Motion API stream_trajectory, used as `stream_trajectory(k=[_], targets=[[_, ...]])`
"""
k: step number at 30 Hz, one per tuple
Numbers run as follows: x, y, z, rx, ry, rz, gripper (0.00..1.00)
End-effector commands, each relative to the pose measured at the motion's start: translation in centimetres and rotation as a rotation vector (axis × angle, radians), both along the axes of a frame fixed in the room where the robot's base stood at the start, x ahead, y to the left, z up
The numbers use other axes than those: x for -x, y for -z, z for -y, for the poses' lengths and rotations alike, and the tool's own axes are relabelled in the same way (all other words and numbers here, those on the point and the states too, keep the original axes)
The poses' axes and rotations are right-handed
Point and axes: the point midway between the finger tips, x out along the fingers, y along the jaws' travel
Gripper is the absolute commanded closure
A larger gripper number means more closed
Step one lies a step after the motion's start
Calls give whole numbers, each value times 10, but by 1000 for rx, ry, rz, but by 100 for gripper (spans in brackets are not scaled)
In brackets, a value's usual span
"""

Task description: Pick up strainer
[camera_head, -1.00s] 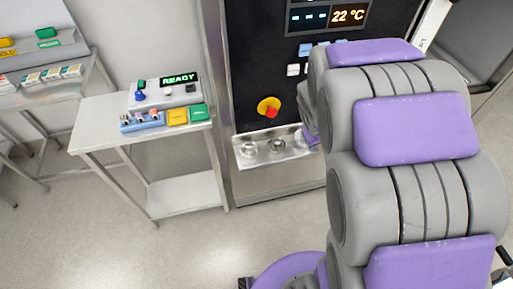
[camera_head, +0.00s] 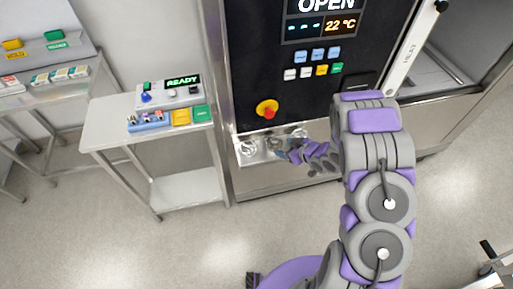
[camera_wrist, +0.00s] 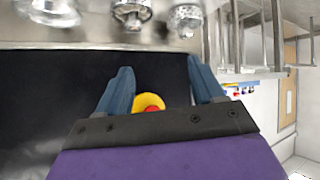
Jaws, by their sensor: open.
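Three small round metal parts sit on the steel ledge (camera_head: 262,157) at the foot of the black machine panel: a left part (camera_head: 248,149), a middle part (camera_head: 274,144) and a right part (camera_head: 299,134). They also show along the top of the wrist view, in reversed order: one (camera_wrist: 186,19), another (camera_wrist: 131,13) and a third (camera_wrist: 50,10). I cannot tell for certain which is the strainer. My gripper (camera_head: 283,154) is at the ledge's front, near the middle and right parts. Its blue fingers (camera_wrist: 160,68) are apart and empty, short of the parts.
A yellow and red stop knob (camera_head: 267,109) is on the panel above the ledge, and shows between my fingers in the wrist view. A side table (camera_head: 105,135) with a control box reading READY stands left. An open chamber (camera_head: 440,70) is at the right. The floor in front is clear.

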Motion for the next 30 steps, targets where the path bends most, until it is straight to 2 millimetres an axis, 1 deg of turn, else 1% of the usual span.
stream_trajectory(k=[1,3,7,10,14,24,30], targets=[[6,4,-10,-42,-23,-1,33],[10,6,-22,-95,-50,9,33],[15,8,-34,-148,-75,19,33],[13,11,-42,-161,-83,21,33],[3,23,-56,-159,-84,18,33],[-36,54,-100,-157,-83,20,33],[-49,65,-116,-158,-82,19,33]])
